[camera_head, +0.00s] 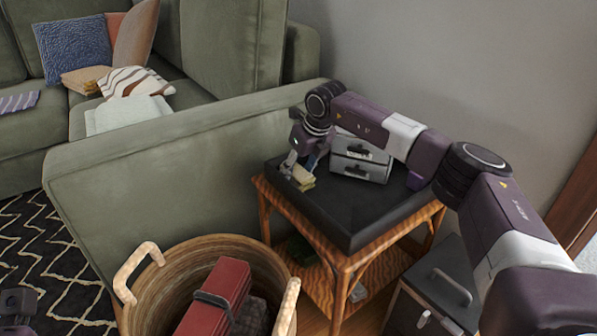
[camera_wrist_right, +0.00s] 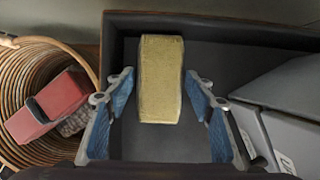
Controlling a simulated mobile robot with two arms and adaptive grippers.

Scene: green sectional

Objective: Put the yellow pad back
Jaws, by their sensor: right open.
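The yellow pad (camera_head: 303,183) lies at the left end of the black tray-like top (camera_head: 368,219) of a wooden side table. It is a small block, and in the right wrist view the pad (camera_wrist_right: 161,78) stands lengthwise between the two blue-padded fingers. My right gripper (camera_head: 298,170) is open and points down at the pad, with visible gaps between the pad and both fingers in the wrist view (camera_wrist_right: 160,82). A dark piece of my left arm (camera_head: 16,304) shows at the bottom left corner; its fingers cannot be made out.
A grey drawer box (camera_head: 360,158) stands on the table close to the right gripper. A wicker basket (camera_head: 180,262) with a red case (camera_head: 215,297) stands in front. A green sofa (camera_head: 160,165) is on the left, the wall behind. A dark handled box (camera_head: 440,290) is at right.

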